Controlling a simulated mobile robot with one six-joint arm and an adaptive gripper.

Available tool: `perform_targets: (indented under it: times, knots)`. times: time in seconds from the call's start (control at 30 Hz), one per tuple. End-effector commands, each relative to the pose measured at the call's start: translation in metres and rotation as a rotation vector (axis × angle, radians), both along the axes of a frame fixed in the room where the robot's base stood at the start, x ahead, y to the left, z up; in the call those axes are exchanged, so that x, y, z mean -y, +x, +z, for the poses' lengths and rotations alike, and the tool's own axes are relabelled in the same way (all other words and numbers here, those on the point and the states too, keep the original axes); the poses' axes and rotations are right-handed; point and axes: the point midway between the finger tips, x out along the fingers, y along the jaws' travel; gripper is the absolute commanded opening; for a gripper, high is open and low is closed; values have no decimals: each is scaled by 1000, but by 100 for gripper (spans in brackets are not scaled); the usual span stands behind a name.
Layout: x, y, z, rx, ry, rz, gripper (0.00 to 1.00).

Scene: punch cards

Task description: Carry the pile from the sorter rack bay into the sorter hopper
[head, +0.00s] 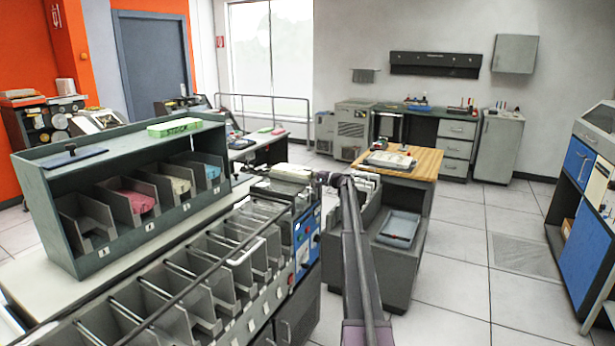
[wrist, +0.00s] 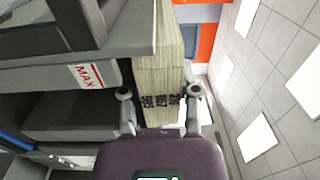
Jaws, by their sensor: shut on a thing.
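In the wrist view my gripper (wrist: 160,97) is shut on a thick pile of pale cream-green cards (wrist: 160,65), with one finger on each side. Dark printed marks show on the pile's near edge. A grey metal part with a red MAX label (wrist: 88,75), seemingly the sorter hopper, lies close beside the pile; contact is unclear. In the head view my gripper (head: 324,179) is at the far end of the sorter (head: 215,262), mostly hidden by my arm. The sorter rack (head: 105,262) stands to the left, with pink, cream and blue cards in its bays; the leftmost bay looks empty.
A green-topped pack (head: 175,127) and a dark plate with a knob (head: 72,156) lie on the rack. A wood-topped desk (head: 424,163) stands just beyond my arm. Open floor (head: 455,275) lies to the right, before a blue-panelled cabinet (head: 578,232).

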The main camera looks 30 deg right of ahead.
Motion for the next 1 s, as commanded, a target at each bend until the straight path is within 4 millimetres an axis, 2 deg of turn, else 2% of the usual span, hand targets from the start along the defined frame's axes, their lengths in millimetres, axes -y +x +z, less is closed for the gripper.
perform_targets:
  times: [0.13,0.57,1.0]
  knots:
    - [0,0,-7,1,2,0,0]
    - [0,0,-7,1,2,0,0]
    - [-1,0,-20,1,0,1,0]
